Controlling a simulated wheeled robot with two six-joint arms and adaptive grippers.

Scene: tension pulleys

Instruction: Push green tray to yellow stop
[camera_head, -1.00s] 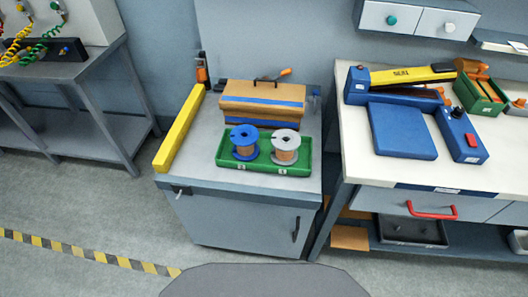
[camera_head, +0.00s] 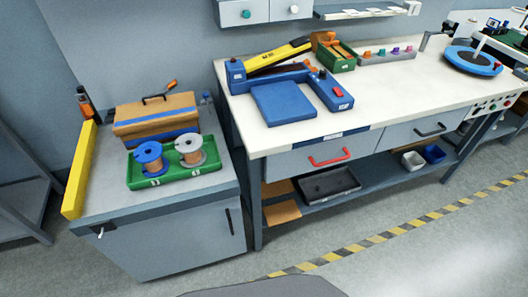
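The green tray (camera_head: 176,178) sits on top of the grey cabinet (camera_head: 110,205), in front of a tan toolbox. It holds a blue spool (camera_head: 149,156) and a grey spool (camera_head: 190,150), both wound with copper-coloured wire and standing upright. The yellow stop (camera_head: 80,170) is a long bar along the cabinet top's left edge. A gap of bare grey top lies between the tray's left end and the bar. Neither of my grippers is in view.
The tan toolbox (camera_head: 155,118) with a blue band stands right behind the tray. To the right is a white-topped workbench (camera_head: 370,90) with a blue device (camera_head: 284,103). The floor in front is clear.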

